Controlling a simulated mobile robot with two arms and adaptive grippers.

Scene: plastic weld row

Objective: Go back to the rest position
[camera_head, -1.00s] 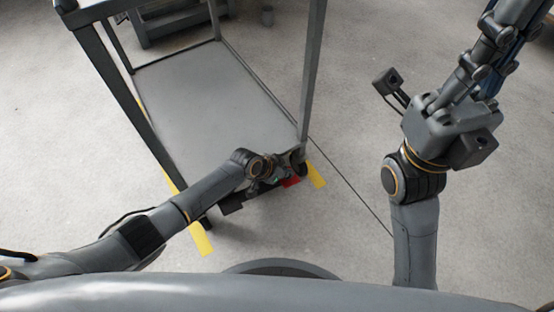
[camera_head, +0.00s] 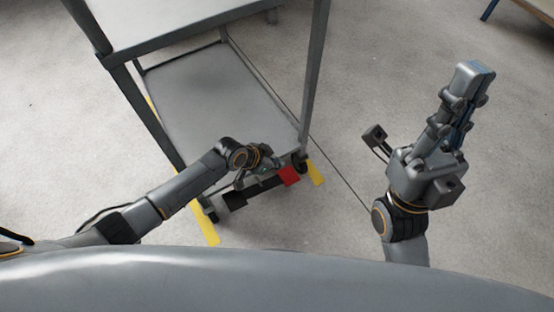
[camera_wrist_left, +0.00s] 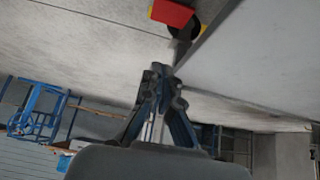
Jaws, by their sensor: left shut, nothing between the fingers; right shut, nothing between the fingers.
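My right gripper (camera_head: 464,100) is at the right in the head view, pointing up the picture over bare floor. Its fingers are shut together with nothing between them. My left arm reaches in from the left in the head view, and its gripper (camera_head: 262,172) is near the front end of the grey cart (camera_head: 225,90), partly hidden by its own wrist. In the left wrist view the left gripper's fingers (camera_wrist_left: 160,75) come together at the tips and hold nothing.
The cart stands ahead, with an upper shelf (camera_head: 170,25) and dark posts. A red part (camera_head: 288,176) is at its front corner by the wheel. Yellow floor strips (camera_head: 205,228) lie around it. Open floor (camera_head: 380,90) is to the right.

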